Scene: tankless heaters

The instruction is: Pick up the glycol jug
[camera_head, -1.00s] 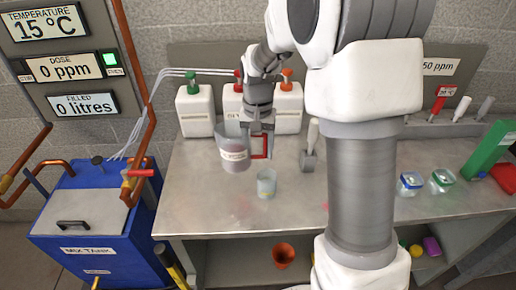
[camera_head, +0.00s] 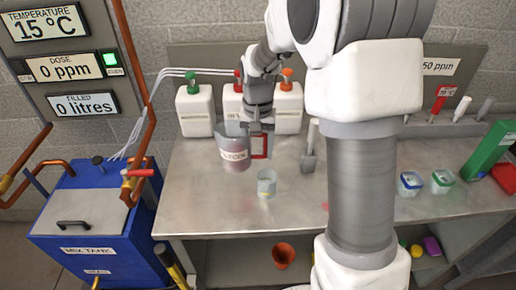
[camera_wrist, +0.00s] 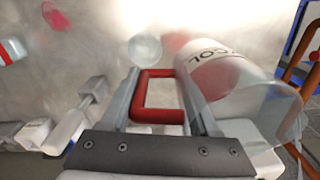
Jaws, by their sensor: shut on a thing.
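The glycol jug (camera_head: 236,166) is a clear jug with reddish liquid, a white label ending in "YCOL" and a red handle (camera_head: 260,147). It is over the left part of the metal bench, left of my gripper (camera_head: 258,128). In the wrist view the jug (camera_wrist: 222,78) lies to the right, and its red handle (camera_wrist: 158,115) sits between the two fingers of my gripper (camera_wrist: 158,84). My gripper is shut on the handle. I cannot tell whether the jug's base touches the bench.
A small clear beaker (camera_head: 266,183) stands just in front of the jug. White bottles (camera_head: 195,112) line the back, and a scoop (camera_head: 309,158) lies to the right. The blue mix tank (camera_head: 85,225) is left of the bench (camera_head: 350,205).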

